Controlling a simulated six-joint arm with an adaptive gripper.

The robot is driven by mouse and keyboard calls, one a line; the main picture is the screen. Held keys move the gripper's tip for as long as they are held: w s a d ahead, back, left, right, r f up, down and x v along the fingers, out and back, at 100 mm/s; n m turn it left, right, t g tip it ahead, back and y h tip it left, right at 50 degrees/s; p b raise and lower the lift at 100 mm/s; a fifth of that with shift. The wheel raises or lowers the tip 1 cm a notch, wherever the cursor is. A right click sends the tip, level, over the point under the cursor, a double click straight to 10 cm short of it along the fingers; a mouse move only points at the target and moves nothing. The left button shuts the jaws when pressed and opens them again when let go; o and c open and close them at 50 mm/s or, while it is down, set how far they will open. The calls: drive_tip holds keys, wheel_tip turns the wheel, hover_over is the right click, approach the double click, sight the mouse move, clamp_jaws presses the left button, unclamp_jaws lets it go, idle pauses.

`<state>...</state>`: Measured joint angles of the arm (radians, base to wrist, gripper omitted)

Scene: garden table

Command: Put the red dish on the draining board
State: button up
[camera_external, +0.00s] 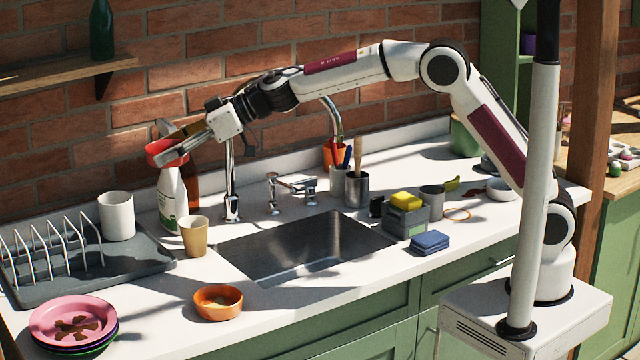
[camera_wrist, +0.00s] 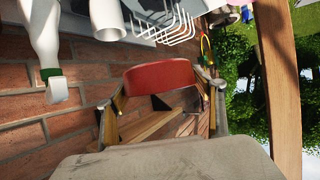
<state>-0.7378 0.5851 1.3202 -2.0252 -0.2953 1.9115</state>
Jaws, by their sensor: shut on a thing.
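The red dish (camera_external: 166,153) is held in my gripper (camera_external: 178,143) in the external view, up in the air above the counter near the white bottle. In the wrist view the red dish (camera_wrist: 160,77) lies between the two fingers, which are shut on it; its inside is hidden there. The dark grey draining board (camera_external: 140,262) lies on the counter at the left, below and left of my gripper. Its wire rack (camera_external: 60,243) stands on the left part. A white cup (camera_external: 117,215) stands at its back.
A white bottle (camera_external: 172,198) and a tan cup (camera_external: 194,236) stand beside the board, below my gripper. The tap (camera_external: 231,180) rises behind the sink (camera_external: 305,250). Stacked plates (camera_external: 72,318) and an orange bowl (camera_external: 218,301) are in front. The board's right part is bare.

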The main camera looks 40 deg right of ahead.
drive_tip(key=s+a+f+n+g, duration=0.1)
drive_tip(key=s+a+f, duration=0.3)
drive_tip(key=f, duration=0.3)
drive_tip(key=s+a+f+n+g+y, duration=0.1)
drive_tip(key=s+a+f, duration=0.4)
drive_tip(key=s+f, duration=0.1)
drive_tip(key=shift+s+f, duration=0.35)
drive_tip(key=shift+f, duration=0.2)
hover_over(164, 294)
drive_tip(key=shift+f, duration=3.15)
drive_tip(key=shift+f, duration=1.85)
drive_tip(key=shift+f, duration=0.15)
drive_tip(key=o, duration=1.2)
drive_tip(key=shift+r, duration=0.2)
